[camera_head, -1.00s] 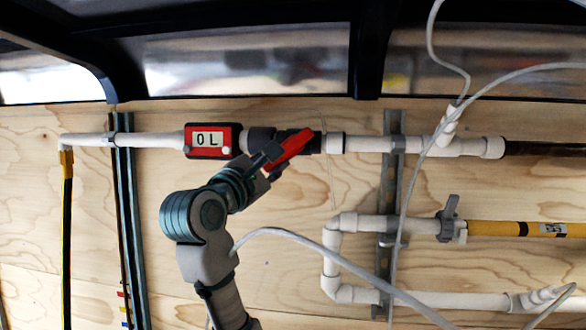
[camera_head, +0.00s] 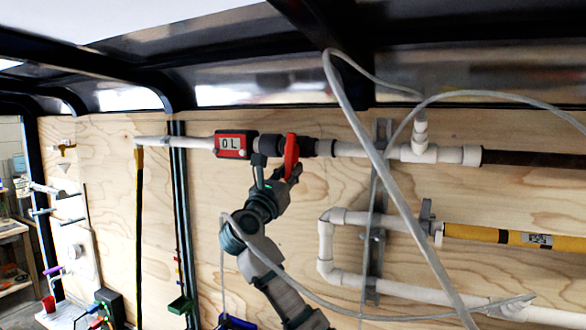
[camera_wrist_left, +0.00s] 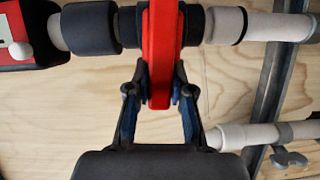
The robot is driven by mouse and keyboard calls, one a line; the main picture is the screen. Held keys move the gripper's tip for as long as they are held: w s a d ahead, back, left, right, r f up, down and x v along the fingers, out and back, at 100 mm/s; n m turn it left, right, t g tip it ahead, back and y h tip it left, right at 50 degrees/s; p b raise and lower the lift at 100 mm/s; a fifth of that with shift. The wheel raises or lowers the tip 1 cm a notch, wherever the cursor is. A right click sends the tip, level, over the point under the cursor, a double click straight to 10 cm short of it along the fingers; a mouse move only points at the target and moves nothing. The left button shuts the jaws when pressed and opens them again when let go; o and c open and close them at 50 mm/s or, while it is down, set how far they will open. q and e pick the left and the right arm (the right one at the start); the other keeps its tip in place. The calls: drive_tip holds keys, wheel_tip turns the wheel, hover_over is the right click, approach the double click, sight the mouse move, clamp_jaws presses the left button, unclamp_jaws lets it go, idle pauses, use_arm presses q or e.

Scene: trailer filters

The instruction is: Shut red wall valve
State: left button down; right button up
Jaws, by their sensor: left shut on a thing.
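The red valve handle (camera_head: 291,155) is on the dark valve body (camera_head: 308,147) in the upper white pipe on the plywood wall. In the head view the handle stands nearly upright, across the pipe. My left gripper (camera_head: 277,178) reaches up from below and is at the handle's lower part. In the left wrist view the red handle (camera_wrist_left: 161,60) runs straight up across the pipe, and the fingers of my left gripper (camera_wrist_left: 160,98) are closed on its lower end from both sides. My right gripper is not in view.
A red flow meter (camera_head: 235,144) reading "0L" sits left of the valve. White hoses (camera_head: 385,180) hang across the front right. A lower white pipe loop (camera_head: 326,245) joins a yellow pipe (camera_head: 480,234). Shelves and a bench stand at far left.

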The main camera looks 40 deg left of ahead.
use_arm(q)
drive_tip(key=shift+s+d+r+n+y, duration=0.15)
drive_tip(key=shift+d+r+n+y, duration=0.25)
drive_tip(key=shift+r+n, duration=0.1)
drive_tip(key=shift+a+f, duration=0.1)
drive_tip(key=shift+n, duration=0.3)
drive_tip(key=c, duration=1)
unclamp_jaws()
drive_tip(key=shift+c, duration=0.2)
drive_tip(key=shift+o, duration=0.2)
drive_tip(key=shift+s+f, duration=0.1)
drive_tip(key=shift+s, duration=0.05)
